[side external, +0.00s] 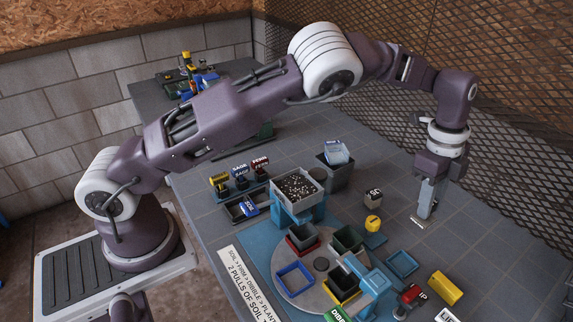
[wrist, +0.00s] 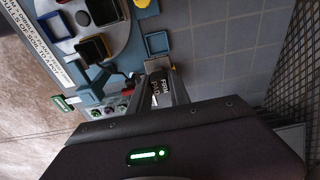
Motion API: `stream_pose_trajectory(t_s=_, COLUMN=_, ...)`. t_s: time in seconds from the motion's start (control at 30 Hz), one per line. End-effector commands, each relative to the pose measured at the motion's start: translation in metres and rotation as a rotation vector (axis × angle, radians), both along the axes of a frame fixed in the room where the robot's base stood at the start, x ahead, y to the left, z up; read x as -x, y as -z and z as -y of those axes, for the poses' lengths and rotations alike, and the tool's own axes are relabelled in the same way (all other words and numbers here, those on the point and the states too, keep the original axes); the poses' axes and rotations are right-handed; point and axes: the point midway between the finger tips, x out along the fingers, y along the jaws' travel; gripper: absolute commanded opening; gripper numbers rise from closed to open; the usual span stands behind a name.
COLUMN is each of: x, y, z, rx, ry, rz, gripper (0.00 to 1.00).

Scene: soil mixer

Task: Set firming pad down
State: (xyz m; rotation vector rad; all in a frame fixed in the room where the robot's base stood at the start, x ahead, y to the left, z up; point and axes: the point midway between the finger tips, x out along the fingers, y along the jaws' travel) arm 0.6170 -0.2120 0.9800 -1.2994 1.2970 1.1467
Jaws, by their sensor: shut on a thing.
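My gripper (side external: 426,205) points down over the right side of the table. In the wrist view, my gripper (wrist: 160,92) has its two fingers closed around a dark block with white lettering reading FIRM, the firming pad (wrist: 158,88). In the side view the fingers mostly hide the pad. A small pale piece (side external: 418,221) shows at the fingertips, low over the grey table; I cannot tell whether it is part of the pad or whether anything touches the table.
A turntable (side external: 275,265) with several square pots stands left. An empty blue square frame (side external: 402,263), a yellow block (side external: 445,288) and a red-handled tool (side external: 410,295) lie in front. A grey block (side external: 373,198) and yellow cylinder (side external: 373,223) are nearby. Mesh fencing (side external: 500,150) runs behind.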

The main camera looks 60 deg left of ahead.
Motion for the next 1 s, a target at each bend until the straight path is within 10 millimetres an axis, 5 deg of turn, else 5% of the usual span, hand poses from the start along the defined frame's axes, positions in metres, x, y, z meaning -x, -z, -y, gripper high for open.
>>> stream_pose_trajectory(t_s=0.2, x=0.000, y=-0.043, z=0.000, rx=0.000, ry=0.000, rz=0.001, gripper=0.00)
stream_pose_trajectory(t_s=0.57, x=-0.028, y=-0.042, z=-0.078, rx=-0.003, ry=-0.235, rz=-0.003, gripper=0.00)
stream_pose_trajectory(t_s=0.77, x=-0.046, y=-0.042, z=-0.163, rx=-0.005, ry=-0.481, rz=-0.004, gripper=0.00)
stream_pose_trajectory(t_s=1.0, x=-0.043, y=-0.042, z=-0.322, rx=-0.005, ry=-0.931, rz=-0.003, gripper=0.00)
